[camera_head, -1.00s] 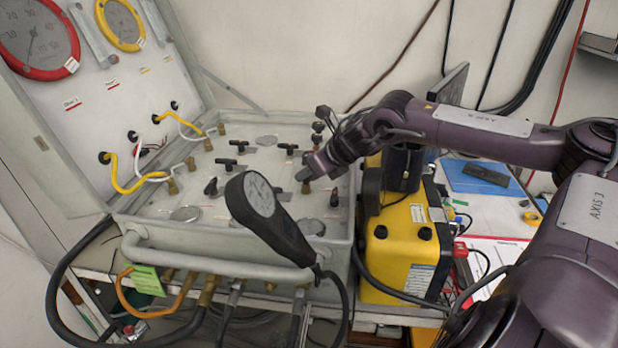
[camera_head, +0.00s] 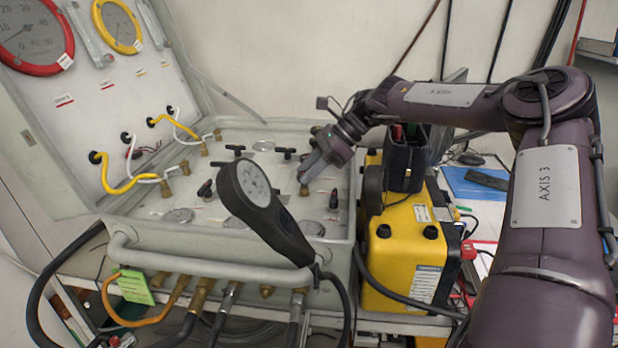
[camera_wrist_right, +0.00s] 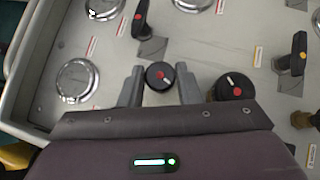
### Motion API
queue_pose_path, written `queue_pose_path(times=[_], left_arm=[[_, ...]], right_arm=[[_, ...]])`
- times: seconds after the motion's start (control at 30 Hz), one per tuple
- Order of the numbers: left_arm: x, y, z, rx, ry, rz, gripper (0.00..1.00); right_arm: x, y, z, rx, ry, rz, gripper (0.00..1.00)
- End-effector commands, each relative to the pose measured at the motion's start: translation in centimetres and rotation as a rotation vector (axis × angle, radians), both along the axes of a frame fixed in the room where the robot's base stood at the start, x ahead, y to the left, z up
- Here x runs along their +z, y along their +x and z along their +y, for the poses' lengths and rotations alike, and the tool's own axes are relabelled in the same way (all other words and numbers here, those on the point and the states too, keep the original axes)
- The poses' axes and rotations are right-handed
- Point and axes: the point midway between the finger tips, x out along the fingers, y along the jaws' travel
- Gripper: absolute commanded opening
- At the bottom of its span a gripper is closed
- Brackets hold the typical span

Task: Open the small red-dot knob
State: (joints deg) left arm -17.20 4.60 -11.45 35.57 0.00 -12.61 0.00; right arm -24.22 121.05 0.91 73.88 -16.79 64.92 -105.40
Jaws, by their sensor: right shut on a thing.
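The small red-dot knob (camera_wrist_right: 159,76) is round and black with a red dot on its top. In the right wrist view it sits between the two grey fingers of my right gripper (camera_wrist_right: 160,90), which is shut on it. In the head view the same gripper (camera_head: 307,172) points down at the right part of the panel (camera_head: 150,230), and I cannot make out the knob there. A second, larger round knob (camera_wrist_right: 236,85) with a red dot and a white mark stands just right of the fingers in the wrist view. My left gripper is not in view.
A black-cased handheld gauge (camera_head: 257,188) rises in front of the panel. A black lever with a red dot (camera_wrist_right: 140,20) and a yellow-dot lever (camera_wrist_right: 299,52) stand near the gripper. A yellow case (camera_head: 400,250) stands close on the right.

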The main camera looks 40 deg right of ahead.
Motion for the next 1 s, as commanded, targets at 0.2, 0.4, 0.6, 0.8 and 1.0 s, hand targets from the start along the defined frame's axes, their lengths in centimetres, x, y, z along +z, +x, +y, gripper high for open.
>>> queue_pose_path(times=[0.2, 0.4, 0.6, 0.8, 1.0], left_arm=[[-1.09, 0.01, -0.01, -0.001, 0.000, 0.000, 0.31], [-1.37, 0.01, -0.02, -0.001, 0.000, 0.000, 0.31], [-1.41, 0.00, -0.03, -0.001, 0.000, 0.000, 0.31], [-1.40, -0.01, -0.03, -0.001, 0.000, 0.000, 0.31], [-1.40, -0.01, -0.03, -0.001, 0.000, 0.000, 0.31]], right_arm=[[-0.24, 0.11, -0.09, 0.100, -0.001, 0.002, 0.08], [-0.09, 0.12, -0.09, 0.144, 0.001, 0.002, 0.08], [-0.01, 0.13, -0.09, 0.154, 0.002, 0.001, 0.08], [0.01, 0.13, -0.09, 0.153, 0.002, 0.002, 0.08], [0.01, 0.13, -0.09, 0.153, 0.002, 0.002, 0.47]])
